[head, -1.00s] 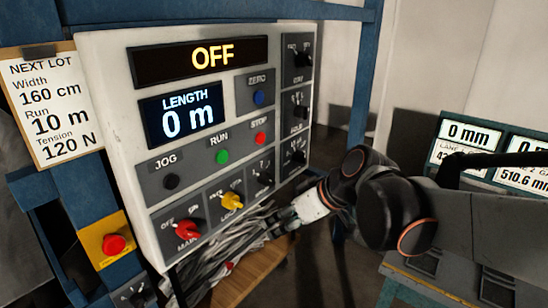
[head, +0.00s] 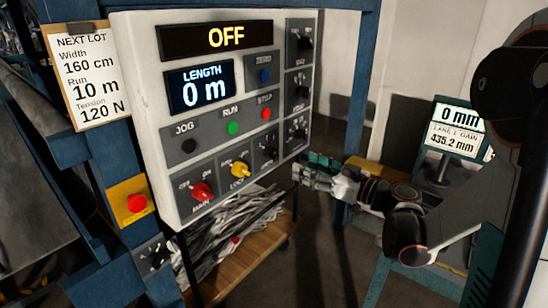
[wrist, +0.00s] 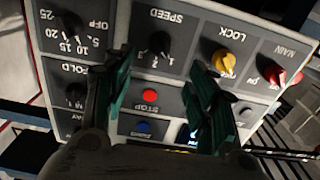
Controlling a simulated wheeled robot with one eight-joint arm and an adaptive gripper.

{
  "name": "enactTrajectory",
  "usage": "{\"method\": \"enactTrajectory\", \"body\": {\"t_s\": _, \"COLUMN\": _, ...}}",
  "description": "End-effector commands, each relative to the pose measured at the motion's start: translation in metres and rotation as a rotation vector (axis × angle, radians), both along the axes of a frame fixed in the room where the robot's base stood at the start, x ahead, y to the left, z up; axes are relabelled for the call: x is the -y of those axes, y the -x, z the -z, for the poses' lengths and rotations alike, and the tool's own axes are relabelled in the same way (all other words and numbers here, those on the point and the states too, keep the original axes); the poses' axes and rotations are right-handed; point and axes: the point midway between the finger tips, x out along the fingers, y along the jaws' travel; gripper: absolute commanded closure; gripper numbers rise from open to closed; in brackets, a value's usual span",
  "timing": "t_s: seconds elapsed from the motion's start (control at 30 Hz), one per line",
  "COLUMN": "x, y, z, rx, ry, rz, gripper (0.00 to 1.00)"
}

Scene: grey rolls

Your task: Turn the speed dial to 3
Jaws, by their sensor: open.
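The speed dial (head: 270,151) is a black knob at the right end of the panel's bottom row. In the wrist view the dial (wrist: 160,42) shows upside down under the word SPEED, with small numerals beside it. Its exact setting is too small to read surely. My gripper (head: 305,170) has teal finger pads and is open and empty, to the right of the panel's lower right edge in the head view. In the wrist view the gripper (wrist: 164,72) has its fingers spread, with the dial between and beyond them, apart from it.
The yellow LOCK knob (wrist: 222,60) and red MAIN knob (wrist: 275,75) sit beside the dial. The red stop button (wrist: 150,95) shows between the fingers. The main display (head: 220,39) reads OFF. The lot card (head: 88,77) hangs left. A wooden shelf (head: 245,262) with grey strips stands below.

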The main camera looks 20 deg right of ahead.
Motion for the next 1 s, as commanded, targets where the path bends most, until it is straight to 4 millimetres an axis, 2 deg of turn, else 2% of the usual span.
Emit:
{"method": "enactTrajectory", "body": {"t_s": 0.3, "x": -0.039, "y": -0.052, "z": 0.002, "rx": -0.001, "ry": 0.0, "rz": -0.005, "gripper": 0.48}}
{"method": "enactTrajectory", "body": {"t_s": 0.5, "x": -0.057, "y": -0.077, "z": 0.001, "rx": -0.001, "ry": 0.0, "rz": -0.004, "gripper": 0.48}}
{"method": "enactTrajectory", "body": {"t_s": 0.7, "x": -0.066, "y": -0.09, "z": 0.001, "rx": -0.002, "ry": 0.0, "rz": -0.002, "gripper": 0.48}}
{"method": "enactTrajectory", "body": {"t_s": 1.0, "x": -0.067, "y": -0.092, "z": 0.0, "rx": -0.002, "ry": 0.0, "rz": -0.001, "gripper": 0.48}}
